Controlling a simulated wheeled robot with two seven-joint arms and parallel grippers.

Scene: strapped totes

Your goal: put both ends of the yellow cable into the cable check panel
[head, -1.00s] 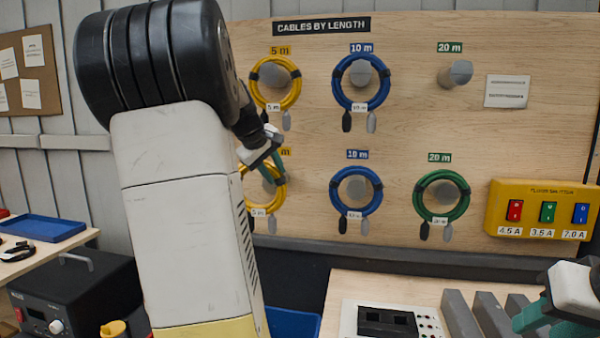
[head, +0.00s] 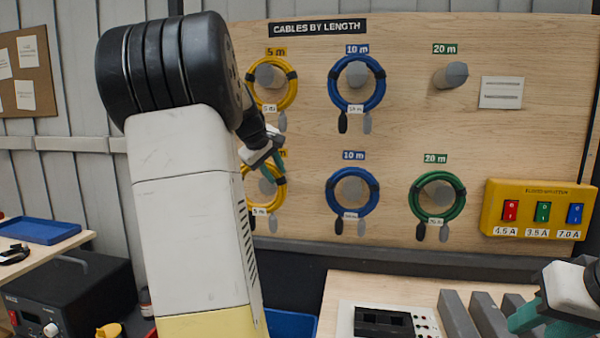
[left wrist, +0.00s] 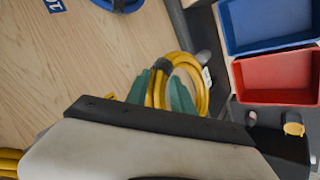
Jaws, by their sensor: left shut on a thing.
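Two coiled yellow cables hang one above the other on the left pegs of the wooden board: the upper yellow cable (head: 291,93) and the lower yellow cable (head: 279,196). My left gripper (head: 278,165) is shut on the top of the lower coil. In the left wrist view its teal fingers (left wrist: 160,92) are on either side of that yellow cable (left wrist: 203,88). My arm partly hides both coils in the head view. A pale panel with a black socket block, apparently the cable check panel (head: 346,320), lies on the bench. My right gripper (head: 527,322) is at the lower right, partly cut off.
Blue coils (head: 374,103) and a green coil (head: 459,200) hang to the right. A yellow switch box (head: 530,195) is at the board's right. Grey blocks (head: 457,318) stand beside the panel. Blue (left wrist: 250,22) and red (left wrist: 285,80) trays show in the left wrist view.

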